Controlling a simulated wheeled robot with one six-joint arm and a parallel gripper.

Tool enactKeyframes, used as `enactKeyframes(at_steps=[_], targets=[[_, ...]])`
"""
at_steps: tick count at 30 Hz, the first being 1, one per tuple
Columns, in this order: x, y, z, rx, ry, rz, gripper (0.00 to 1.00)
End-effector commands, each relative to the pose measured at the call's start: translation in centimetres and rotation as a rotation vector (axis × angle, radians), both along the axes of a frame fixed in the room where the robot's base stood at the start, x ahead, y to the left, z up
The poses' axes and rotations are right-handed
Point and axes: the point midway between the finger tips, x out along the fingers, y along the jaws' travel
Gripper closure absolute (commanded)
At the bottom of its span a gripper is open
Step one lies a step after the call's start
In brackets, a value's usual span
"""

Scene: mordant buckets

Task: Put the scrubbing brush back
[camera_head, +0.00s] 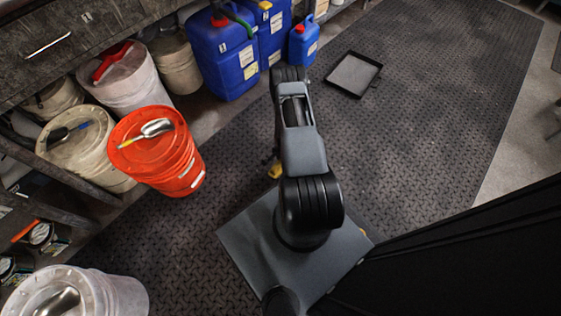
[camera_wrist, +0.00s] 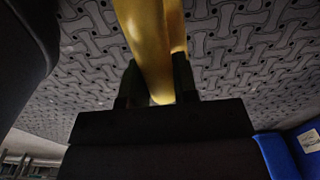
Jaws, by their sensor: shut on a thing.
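A yellow handle (camera_wrist: 148,40), which I take to be the scrubbing brush's, runs between the two dark fingers of my gripper (camera_wrist: 157,84) in the wrist view. My gripper is shut on it. In the head view a small yellow part (camera_head: 275,169) shows at the left side of my arm, low over the floor mat; the rest of it and my gripper are hidden behind my arm. The brush's head and bristles cannot be made out. A shallow black tray (camera_head: 374,67) with a grey inside lies on the mat at the upper right of my arm.
An orange bucket (camera_head: 180,165) with a scoop (camera_head: 156,127) on its lid stands left of my arm. White buckets (camera_head: 130,78) line the shelf. Blue canisters (camera_head: 222,55) stand at the back; a blue shape (camera_wrist: 275,155) shows in the wrist view. The patterned mat (camera_head: 430,60) is clear at right.

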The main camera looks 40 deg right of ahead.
Motion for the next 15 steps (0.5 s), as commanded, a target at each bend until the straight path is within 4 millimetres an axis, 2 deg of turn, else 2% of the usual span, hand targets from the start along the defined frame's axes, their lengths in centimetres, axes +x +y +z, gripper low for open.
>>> enactKeyframes(at_steps=[5,12,15], targets=[[0.2,0.0,-0.9,0.000,0.000,-0.004,0.92],[0.3,0.0,-4.1,0.000,-0.001,-0.004,0.92],[0.2,0.0,-4.1,0.000,-0.001,-0.005,0.92]])
